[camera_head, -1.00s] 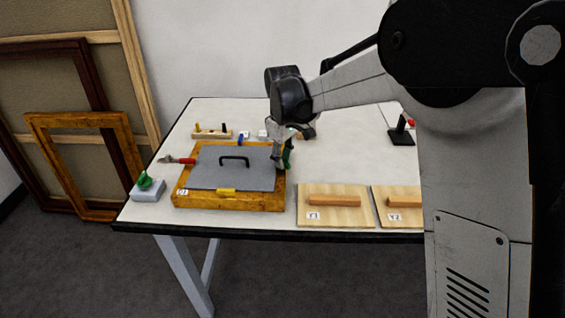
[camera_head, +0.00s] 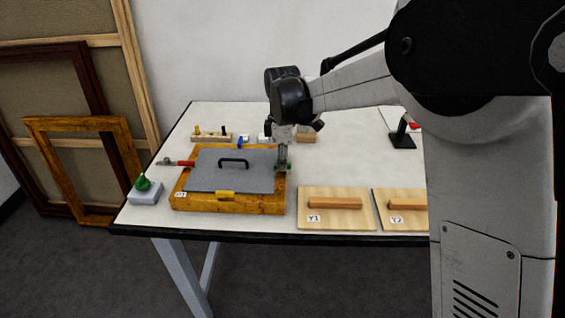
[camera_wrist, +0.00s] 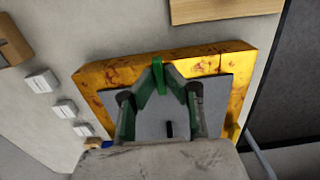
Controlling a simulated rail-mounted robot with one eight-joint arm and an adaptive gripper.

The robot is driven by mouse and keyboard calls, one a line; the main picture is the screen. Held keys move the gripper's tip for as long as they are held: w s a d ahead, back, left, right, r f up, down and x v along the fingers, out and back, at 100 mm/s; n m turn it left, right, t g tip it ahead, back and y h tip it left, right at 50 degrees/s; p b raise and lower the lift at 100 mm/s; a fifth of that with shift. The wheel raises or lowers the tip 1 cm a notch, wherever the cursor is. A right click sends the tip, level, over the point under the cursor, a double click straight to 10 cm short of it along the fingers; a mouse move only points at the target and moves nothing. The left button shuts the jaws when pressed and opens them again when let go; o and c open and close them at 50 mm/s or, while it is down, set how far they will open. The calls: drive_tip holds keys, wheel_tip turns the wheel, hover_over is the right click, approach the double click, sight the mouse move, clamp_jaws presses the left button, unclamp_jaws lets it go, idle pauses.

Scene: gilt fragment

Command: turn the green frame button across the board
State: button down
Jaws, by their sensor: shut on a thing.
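The gilt frame (camera_head: 240,204) lies flat on the table with a grey board (camera_head: 210,182) inside it. The board has a dark handle (camera_head: 234,161). My gripper (camera_head: 282,165) is low over the frame's right side. In the wrist view, my gripper (camera_wrist: 162,72) is shut on the green button (camera_wrist: 158,78), its fingertips on either side of it. There the button reaches from the frame's rail inward over the board's edge. In the head view, the fingers mostly hide it. A yellow button (camera_head: 225,194) is at the front rail and a blue one (camera_head: 240,142) at the back.
A red-handled tool (camera_head: 182,163) lies left of the frame, by a grey block with a green knob (camera_head: 144,183). Boards Y1 (camera_head: 345,221) and Y2 (camera_head: 408,221) lie to the right. Small white blocks (camera_wrist: 42,81) stand behind. A dark stand (camera_head: 402,140) is at back right.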

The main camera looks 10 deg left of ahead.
idle(0.4)
drive_tip(key=c, duration=1.8)
unclamp_jaws()
wheel_tip(320, 180, up, 12)
drive_tip(key=shift+r, duration=0.1)
drive_tip(key=shift+d, duration=0.1)
